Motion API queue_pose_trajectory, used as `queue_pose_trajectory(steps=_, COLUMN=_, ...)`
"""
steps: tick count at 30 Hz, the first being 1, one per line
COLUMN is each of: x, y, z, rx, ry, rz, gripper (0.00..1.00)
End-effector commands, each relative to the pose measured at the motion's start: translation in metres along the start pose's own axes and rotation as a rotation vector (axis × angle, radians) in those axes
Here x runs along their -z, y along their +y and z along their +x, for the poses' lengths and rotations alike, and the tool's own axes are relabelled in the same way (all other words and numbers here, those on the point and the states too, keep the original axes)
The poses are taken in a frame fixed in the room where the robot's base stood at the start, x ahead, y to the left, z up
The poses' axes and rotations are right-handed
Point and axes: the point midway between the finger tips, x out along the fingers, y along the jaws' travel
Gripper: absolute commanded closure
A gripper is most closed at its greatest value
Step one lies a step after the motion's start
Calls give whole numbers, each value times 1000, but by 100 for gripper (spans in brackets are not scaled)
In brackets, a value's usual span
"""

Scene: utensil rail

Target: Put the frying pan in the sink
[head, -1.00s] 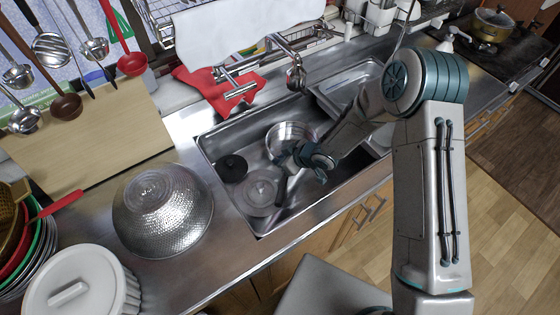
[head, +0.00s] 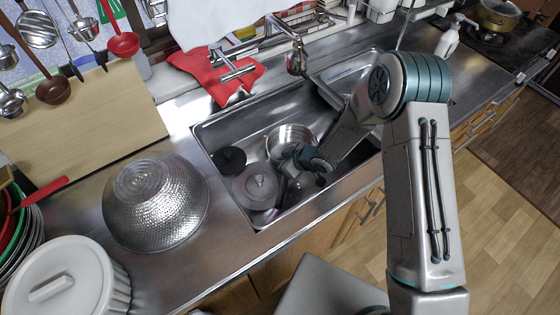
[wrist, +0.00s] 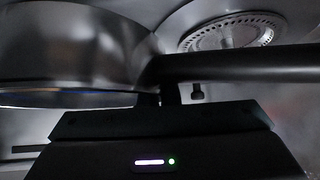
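The frying pan (head: 290,138), a shiny steel bowl with a dark handle, is inside the sink (head: 215,130), low in the left basin. In the wrist view the pan body (wrist: 70,50) fills the upper left and its black handle (wrist: 250,65) runs across to the right. My gripper (head: 312,165) is at the handle, close beside the pan, and appears shut on it. The fingertips are mostly hidden behind the gripper body and handle. I cannot tell whether the pan touches the basin floor.
A dark round item (head: 229,159) and a grey round lid-like item (head: 257,186) lie left of the pan in the basin. The faucet (head: 297,60) stands behind. An upturned hammered bowl (head: 155,210) and a white lidded pot (head: 70,285) occupy the left counter.

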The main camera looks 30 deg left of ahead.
Motion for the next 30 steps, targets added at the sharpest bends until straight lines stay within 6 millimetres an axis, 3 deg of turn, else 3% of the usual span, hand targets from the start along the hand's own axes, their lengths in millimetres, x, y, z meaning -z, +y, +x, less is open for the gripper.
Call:
queue_pose_trajectory(steps=22, x=-7, y=0, z=7, rx=-1, ry=1, rz=0, gripper=100)
queue_pose_trajectory(steps=23, x=-7, y=0, z=7, rx=-1, ry=1, rz=0, gripper=95)
queue_pose_trajectory(steps=25, x=-6, y=0, z=7, rx=-1, ry=1, rz=0, gripper=75)
queue_pose_trajectory(steps=30, x=-7, y=0, z=7, rx=0, ry=1, rz=0, gripper=72)
